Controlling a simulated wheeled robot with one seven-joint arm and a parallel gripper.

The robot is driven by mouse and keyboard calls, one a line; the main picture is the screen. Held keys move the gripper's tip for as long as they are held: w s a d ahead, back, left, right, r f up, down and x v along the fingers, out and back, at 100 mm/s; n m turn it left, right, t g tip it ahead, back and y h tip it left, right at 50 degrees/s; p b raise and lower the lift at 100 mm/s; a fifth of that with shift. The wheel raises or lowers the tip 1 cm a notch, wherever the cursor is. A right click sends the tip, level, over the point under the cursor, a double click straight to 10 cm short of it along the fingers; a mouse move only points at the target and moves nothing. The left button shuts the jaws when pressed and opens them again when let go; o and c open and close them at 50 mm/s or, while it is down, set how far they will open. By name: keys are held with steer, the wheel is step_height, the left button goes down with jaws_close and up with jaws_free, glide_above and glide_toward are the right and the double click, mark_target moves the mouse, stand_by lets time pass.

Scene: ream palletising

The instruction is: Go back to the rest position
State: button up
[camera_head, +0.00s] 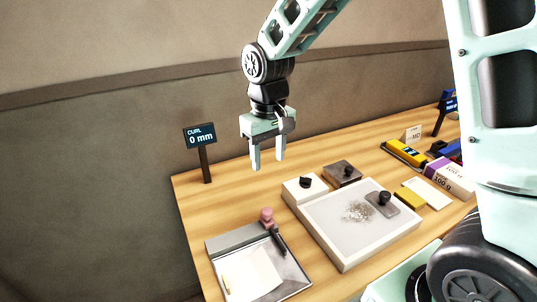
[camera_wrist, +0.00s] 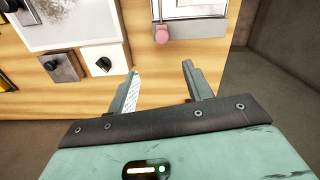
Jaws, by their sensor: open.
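My gripper (camera_head: 268,162) hangs above the left part of the wooden table with its two fingers pointing down. It is open, with nothing between the fingers. In the wrist view my gripper (camera_wrist: 160,82) shows its fingers apart, with bare wood between them. It is clear of the objects around it.
On the table (camera_head: 222,205) are a grey tray (camera_head: 295,283) with a paper sheet, a pink-knobbed piece (camera_head: 267,215), a white tray (camera_head: 345,262) with grey grains, a white block (camera_head: 298,193) and a dark block (camera_head: 343,180). A "CURL 0 mm" sign (camera_head: 200,136) stands at the back left.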

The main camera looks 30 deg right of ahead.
steer(key=shift+r, duration=0.4)
